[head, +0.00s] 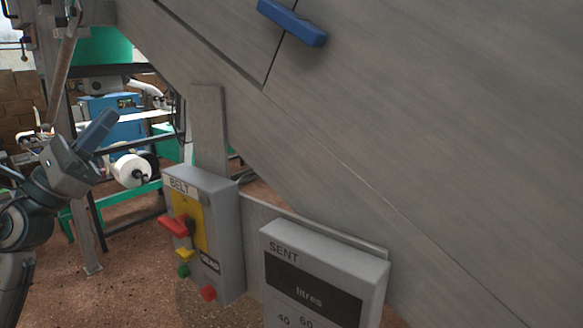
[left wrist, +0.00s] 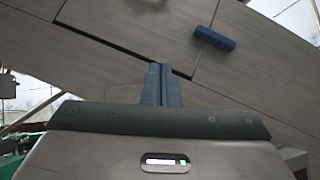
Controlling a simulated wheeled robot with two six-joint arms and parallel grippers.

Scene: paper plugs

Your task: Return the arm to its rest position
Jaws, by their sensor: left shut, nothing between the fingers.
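My left gripper (head: 97,133) is at the left of the head view, raised and apart from the panel and boxes. Its fingers are shut with nothing between them. In the left wrist view the shut fingers (left wrist: 161,85) point up toward the grey sloped panel (left wrist: 90,45). My right gripper is in neither view.
The large grey panel (head: 430,130) with a blue handle (head: 292,22) fills the right. Below it stand a grey BELT control box (head: 222,225) with a red switch (head: 174,226), and a SENT litres box (head: 340,262). A blue machine (head: 112,125) and a white roll (head: 131,170) stand behind my gripper.

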